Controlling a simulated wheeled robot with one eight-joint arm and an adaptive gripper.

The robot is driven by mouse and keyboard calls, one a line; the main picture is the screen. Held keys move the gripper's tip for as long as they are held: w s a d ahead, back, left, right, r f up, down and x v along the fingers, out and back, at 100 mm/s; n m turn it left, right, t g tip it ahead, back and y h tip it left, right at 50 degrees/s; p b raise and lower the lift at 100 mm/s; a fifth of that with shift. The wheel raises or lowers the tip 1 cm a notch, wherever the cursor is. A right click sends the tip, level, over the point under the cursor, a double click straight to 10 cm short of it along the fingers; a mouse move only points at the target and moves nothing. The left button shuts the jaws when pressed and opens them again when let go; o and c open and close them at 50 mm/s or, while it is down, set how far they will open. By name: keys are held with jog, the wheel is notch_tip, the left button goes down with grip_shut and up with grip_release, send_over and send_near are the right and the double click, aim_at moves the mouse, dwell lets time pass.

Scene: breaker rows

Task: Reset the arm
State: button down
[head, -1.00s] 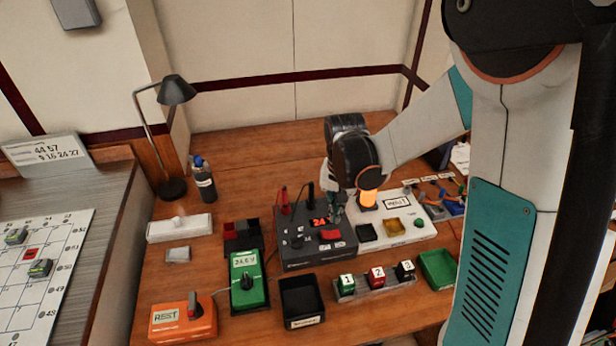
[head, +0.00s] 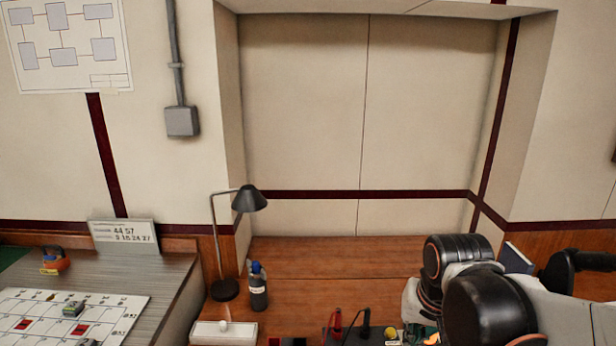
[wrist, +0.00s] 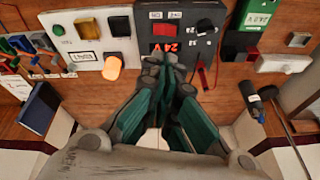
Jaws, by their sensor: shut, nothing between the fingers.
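My arm (head: 490,305) shows at the lower right of the head view, folded low over the wooden desk. My gripper (wrist: 168,72) is in the middle of the wrist view, its teal fingers shut and empty. Beyond its tips is the dark grey power unit (wrist: 213,62) with a lit red display. The fingers overlap it in the picture; I cannot tell whether they touch it. The white panel (wrist: 88,35) with the lit orange lamp (wrist: 112,68) lies to the left of the fingers. In the head view the gripper's fingertips are hidden.
A black desk lamp (head: 249,199) and a bottle (head: 258,287) stand on the desk's left side. A white box (head: 222,333) is in front of them. A white board (head: 110,312) with small blocks lies on the grey counter at left. The desk's back is clear.

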jog(key=s+r+n+t, duration=0.3)
jog(key=s+r, duration=0.1)
jog(key=s, duration=0.5)
jog(key=shift+r+t, duration=0.3)
